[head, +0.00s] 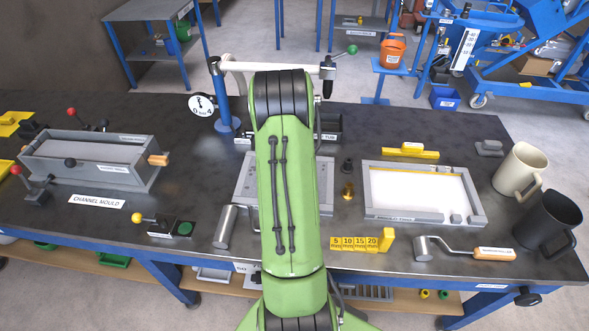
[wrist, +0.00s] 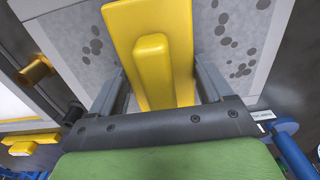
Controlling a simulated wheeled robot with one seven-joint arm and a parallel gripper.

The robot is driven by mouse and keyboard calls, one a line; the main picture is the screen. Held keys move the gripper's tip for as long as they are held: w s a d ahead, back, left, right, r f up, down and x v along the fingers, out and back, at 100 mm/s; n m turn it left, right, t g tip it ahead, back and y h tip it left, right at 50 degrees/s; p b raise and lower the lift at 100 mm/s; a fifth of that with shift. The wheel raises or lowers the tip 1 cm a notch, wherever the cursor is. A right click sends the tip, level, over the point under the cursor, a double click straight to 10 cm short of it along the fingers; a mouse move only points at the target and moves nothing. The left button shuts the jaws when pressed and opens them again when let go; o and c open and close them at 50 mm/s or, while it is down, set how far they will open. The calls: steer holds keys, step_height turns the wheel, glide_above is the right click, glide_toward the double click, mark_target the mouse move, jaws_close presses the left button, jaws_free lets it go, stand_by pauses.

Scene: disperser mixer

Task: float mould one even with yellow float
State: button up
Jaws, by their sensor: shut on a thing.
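A yellow float (wrist: 180,30) with a raised yellow handle sits between the fingers of my gripper (wrist: 160,80) in the wrist view. My gripper is shut on it. Beneath the float is a grey, flat fill (wrist: 235,35) with scattered dark spots on both sides of it. I cannot tell whether the float touches this surface. In the head view a grey mould (head: 244,190) lies mostly behind my green arm, which also hides my gripper and the held float.
Right of my arm are a brass peg (head: 348,191), a mould with white fill (head: 415,218), another yellow float (head: 410,150), a yellow minutes block (head: 365,243) and a roller (head: 423,248). A channel mould (head: 85,172) stands left. Two jugs stand at the right edge.

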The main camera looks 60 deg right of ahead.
steer(key=shift+w+a, duration=0.1)
steer(key=shift+w, duration=0.1)
step_height(320, 180, up, 6)
steer(key=p, duration=0.4)
steer(key=shift+r+p, duration=0.15)
steer(key=shift+p, duration=0.25)
steer(key=shift+s, duration=0.1)
